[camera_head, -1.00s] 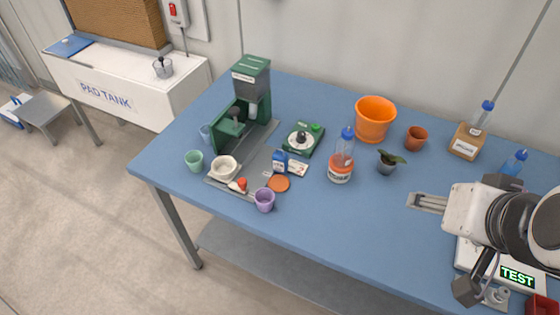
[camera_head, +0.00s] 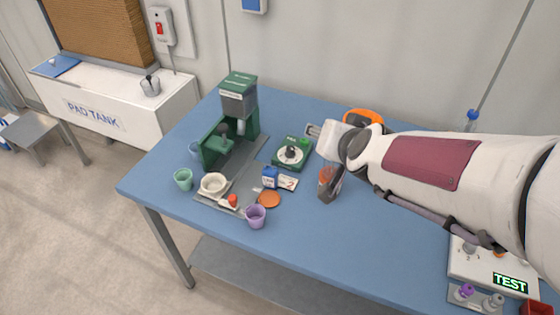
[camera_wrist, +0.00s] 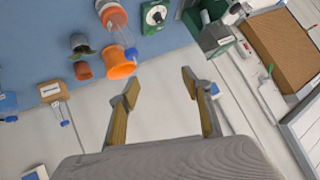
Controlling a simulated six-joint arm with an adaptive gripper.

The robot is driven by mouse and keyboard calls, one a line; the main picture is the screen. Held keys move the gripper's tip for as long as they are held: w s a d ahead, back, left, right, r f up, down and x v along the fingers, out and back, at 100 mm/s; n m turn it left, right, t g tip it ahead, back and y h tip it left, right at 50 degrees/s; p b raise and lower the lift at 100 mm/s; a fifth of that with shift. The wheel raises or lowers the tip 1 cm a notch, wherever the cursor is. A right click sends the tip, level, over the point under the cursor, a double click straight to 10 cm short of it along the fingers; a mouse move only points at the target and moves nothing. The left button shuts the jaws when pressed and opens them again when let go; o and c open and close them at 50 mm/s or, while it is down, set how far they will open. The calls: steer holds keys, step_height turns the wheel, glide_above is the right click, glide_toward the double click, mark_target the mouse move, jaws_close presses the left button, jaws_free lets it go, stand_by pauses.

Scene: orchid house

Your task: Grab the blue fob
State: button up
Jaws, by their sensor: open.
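A small blue block-like item (camera_head: 270,177) with a white label stands on the table between the white bowl and the green dial device. It is the likeliest fob, but it is too small to be sure. A white card (camera_head: 288,183) lies beside it. My gripper (camera_head: 322,157) is open and empty, to the right of the blue item and apart from it. In the wrist view my gripper (camera_wrist: 160,80) has its two fingers spread, with wall and floor beyond them. The blue item does not show clearly there.
Near the blue item are an orange disc (camera_head: 269,200), a purple cup (camera_head: 255,216), a white bowl (camera_head: 213,185) and a green dial device (camera_head: 292,153). A tall green machine (camera_head: 239,96) stands behind left. An orange pot (camera_wrist: 120,62) is close to my gripper.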

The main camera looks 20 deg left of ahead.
steer(key=w+a+f, duration=0.2)
steer(key=a+f, duration=0.2)
steer(key=a, duration=0.2)
steer(key=t+h, duration=0.3)
glide_above(267, 175)
steer(key=s+d, duration=0.2)
step_height(267, 175, down, 11)
steer(key=shift+t+h, duration=0.3)
steer(key=shift+h, duration=0.2)
steer(key=s+f, duration=0.1)
steer(key=s+a+f, duration=0.1)
steer(key=f, duration=0.2)
steer(key=shift+s+a+f, duration=0.1)
steer(key=shift+s+a, duration=0.1)
steer(key=shift+s, duration=0.2)
steer(key=shift+s+f, duration=0.35)
steer(key=shift+f, duration=0.05)
steer(key=shift+x, duration=1.3)
steer(key=shift+x, duration=2.6)
steer(key=shift+w+r, duration=0.1)
steer(key=shift+r, duration=0.05)
